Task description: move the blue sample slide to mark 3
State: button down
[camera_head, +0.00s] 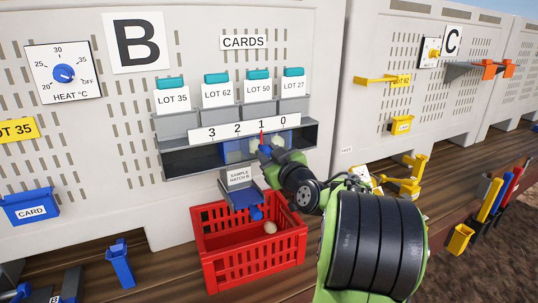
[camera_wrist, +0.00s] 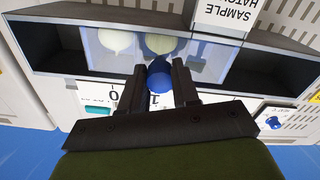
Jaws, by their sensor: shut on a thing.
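The blue sample slide (camera_head: 232,151) is a see-through blue plate in the dark slot under the number strip (camera_head: 200,135). Its red pointer (camera_head: 262,137) stands at about mark 1; mark 3 is at the strip's left end. In the wrist view, the slide (camera_wrist: 120,62) shows pale round shapes behind it, and its round blue knob (camera_wrist: 160,76) sits between my fingers. My gripper (camera_wrist: 160,85) is shut on this knob. In the head view, my gripper (camera_head: 272,154) covers the slide's right part and hides the knob.
Below the slot, a sample hatch label (camera_head: 240,177) sits above a blue chute part (camera_head: 246,199). A red crate (camera_head: 225,245) stands under it with a pale round thing (camera_head: 270,227) inside. The dark slot (camera_head: 190,162) is open to the slide's left.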

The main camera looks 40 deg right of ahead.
aim_at(238, 151)
jog(key=a+b, duration=0.1)
jog(key=a, duration=0.1)
jog(key=w+a+b, duration=0.1)
jog(key=a, duration=0.1)
jog(key=w+a+b, duration=0.1)
jog(key=a+b, duration=0.1)
jog(key=a, duration=0.1)
jog(key=shift+s+d, duration=0.1)
jog(key=shift+d, duration=0.3)
jog(key=c, duration=1.3)
grip_release()
jog(key=shift+s+d, duration=0.1)
jog(key=shift+d, duration=0.15)
jog(key=o, duration=0.3)
jog(key=shift+o, duration=0.9)
jog(key=shift+a, duration=0.3)
jog(key=shift+d, duration=0.1)
jog(key=b+v, duration=0.4)
jog(key=v, duration=1.1)
jog(key=shift+s+a, duration=0.25)
jog(key=shift+s, duration=0.05)
